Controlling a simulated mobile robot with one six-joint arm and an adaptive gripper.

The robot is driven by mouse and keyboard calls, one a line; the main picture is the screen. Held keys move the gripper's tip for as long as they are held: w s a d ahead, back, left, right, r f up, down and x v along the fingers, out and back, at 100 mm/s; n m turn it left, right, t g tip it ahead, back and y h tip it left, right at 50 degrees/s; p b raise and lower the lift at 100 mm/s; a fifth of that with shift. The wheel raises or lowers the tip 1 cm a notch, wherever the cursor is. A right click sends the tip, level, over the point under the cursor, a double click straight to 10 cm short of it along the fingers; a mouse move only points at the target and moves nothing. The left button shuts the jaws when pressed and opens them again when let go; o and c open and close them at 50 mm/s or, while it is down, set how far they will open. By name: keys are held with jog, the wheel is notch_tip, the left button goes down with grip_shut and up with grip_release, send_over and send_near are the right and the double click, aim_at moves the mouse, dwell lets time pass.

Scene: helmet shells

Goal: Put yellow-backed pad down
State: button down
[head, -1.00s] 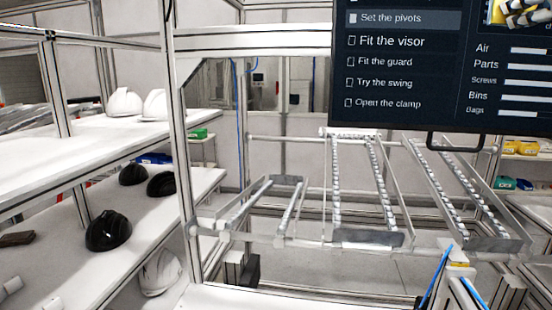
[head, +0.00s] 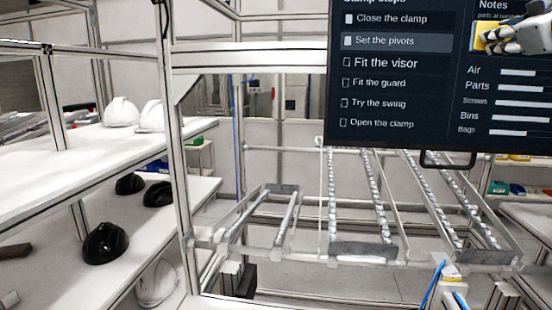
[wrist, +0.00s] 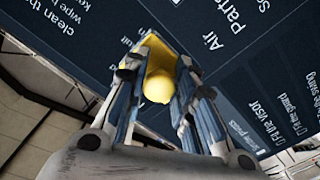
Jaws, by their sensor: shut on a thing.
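In the wrist view the yellow-backed pad (wrist: 158,86) sits between the two fingers of my gripper (wrist: 167,56), which is shut on it. A rounded yellow part bulges toward the camera; the pad's other face is hidden. In the head view my gripper (head: 510,37) shows at the upper right edge, in front of the dark screen, with the yellow of the pad (head: 486,38) at its left. The pad is held up in the air, and no surface shows directly beneath it.
The dark screen (head: 400,125) fills the upper right and is behind my gripper in the wrist view. Sloped roller racks (head: 362,250) stand below it. Left shelves hold white helmet shells (head: 121,112) and black ones (head: 105,243); the upper shelf (head: 70,150) has free room.

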jog(key=shift+a, duration=0.5)
jog(key=shift+b+v, duration=0.35)
jog(key=shift+v, duration=0.5)
jog(key=shift+a+f, duration=0.1)
